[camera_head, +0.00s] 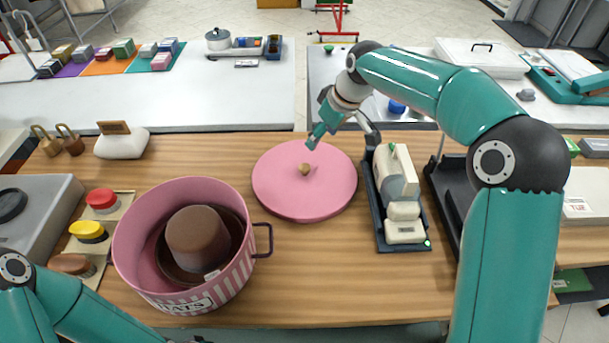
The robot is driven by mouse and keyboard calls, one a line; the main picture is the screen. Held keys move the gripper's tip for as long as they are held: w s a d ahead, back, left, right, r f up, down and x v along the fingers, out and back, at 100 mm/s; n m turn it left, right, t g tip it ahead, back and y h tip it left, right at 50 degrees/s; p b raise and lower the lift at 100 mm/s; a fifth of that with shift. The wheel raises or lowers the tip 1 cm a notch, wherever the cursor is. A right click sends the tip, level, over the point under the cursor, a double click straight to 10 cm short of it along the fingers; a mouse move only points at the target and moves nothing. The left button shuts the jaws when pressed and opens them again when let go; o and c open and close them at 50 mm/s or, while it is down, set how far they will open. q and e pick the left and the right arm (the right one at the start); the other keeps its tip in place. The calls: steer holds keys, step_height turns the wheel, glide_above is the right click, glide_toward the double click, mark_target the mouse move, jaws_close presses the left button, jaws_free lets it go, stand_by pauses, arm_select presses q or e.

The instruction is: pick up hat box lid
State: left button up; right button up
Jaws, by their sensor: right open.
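The pink hat box lid (281,186) lies flat on the wooden counter, with a small brass-coloured knob (304,169) at its middle. I cannot tell whether a finger touches the lid. The pink striped hat box (183,303) stands open at the left front with a brown hat (198,237) inside. My left arm shows at the lower left, but its gripper is out of view.
A dark tray (386,244) with a cream device stands just right of the lid. Round red, yellow and brown items (88,231) stand left of the box. Bare wood (310,280) lies in front of the lid.

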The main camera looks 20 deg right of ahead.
steer(key=p, duration=0.1)
glide_toward(305, 166)
steer(key=x, duration=0.5)
steer(key=shift+d, duration=0.15)
steer(key=p+x, duration=0.1)
steer(key=x, duration=0.3)
steer(key=shift+a+f+p, duration=0.25)
steer(key=shift+f+p, duration=0.05)
steer(key=shift+f, duration=0.05)
steer(key=shift+w+f, duration=0.15)
steer(key=shift+f, duration=0.15)
steer(key=shift+c, duration=0.2)
jaws_close()
steer(key=shift+r, duration=0.2)
